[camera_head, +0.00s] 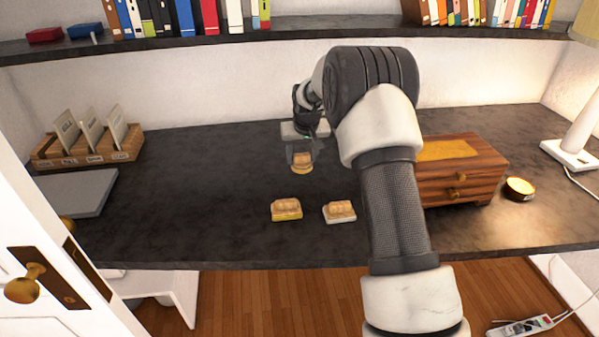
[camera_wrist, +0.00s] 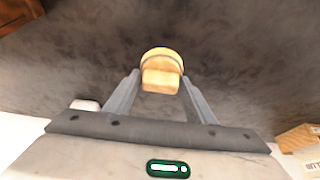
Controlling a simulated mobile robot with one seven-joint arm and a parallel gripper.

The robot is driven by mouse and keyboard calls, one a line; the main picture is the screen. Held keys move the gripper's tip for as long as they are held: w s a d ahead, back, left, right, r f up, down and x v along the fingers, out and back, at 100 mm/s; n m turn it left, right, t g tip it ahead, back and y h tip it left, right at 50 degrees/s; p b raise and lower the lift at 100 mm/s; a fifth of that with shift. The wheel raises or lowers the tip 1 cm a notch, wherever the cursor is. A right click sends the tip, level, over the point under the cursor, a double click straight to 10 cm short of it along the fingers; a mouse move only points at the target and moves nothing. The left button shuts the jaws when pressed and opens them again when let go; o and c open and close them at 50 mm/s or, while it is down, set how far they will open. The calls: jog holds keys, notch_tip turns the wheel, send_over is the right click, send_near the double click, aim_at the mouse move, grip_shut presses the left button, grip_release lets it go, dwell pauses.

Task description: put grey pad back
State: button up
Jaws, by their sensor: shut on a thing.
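My gripper (camera_head: 301,152) is over the middle of the dark desk, shut on a small wooden block with a round yellow base (camera_head: 302,170). In the wrist view this held block (camera_wrist: 161,80) sits between the two fingertips. A flat grey pad-like slab (camera_head: 78,191) lies at the desk's left end, apart from my gripper; I take it for the grey pad. Two similar wooden blocks lie in front of my gripper, one with a yellow base (camera_head: 286,210) and one with a white base (camera_head: 340,212). I cannot tell whether the held block touches the desk.
A wooden rack (camera_head: 88,156) with upright cards stands at the back left. A wooden chest (camera_head: 462,170) with small knobs, a round gold dish (camera_head: 519,189) and a lamp (camera_head: 574,145) are on the right. A shelf (camera_head: 330,30) of books runs above. The desk's centre left is clear.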

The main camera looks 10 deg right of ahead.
aim_at(302, 164)
notch_tip(302, 164, down, 5)
jog(key=shift+r, duration=0.1)
jog(key=shift+b, duration=0.35)
jog(key=shift+f, duration=0.35)
jog(key=o, duration=0.9)
jog(key=shift+r, duration=0.1)
jog(key=shift+r, duration=0.1)
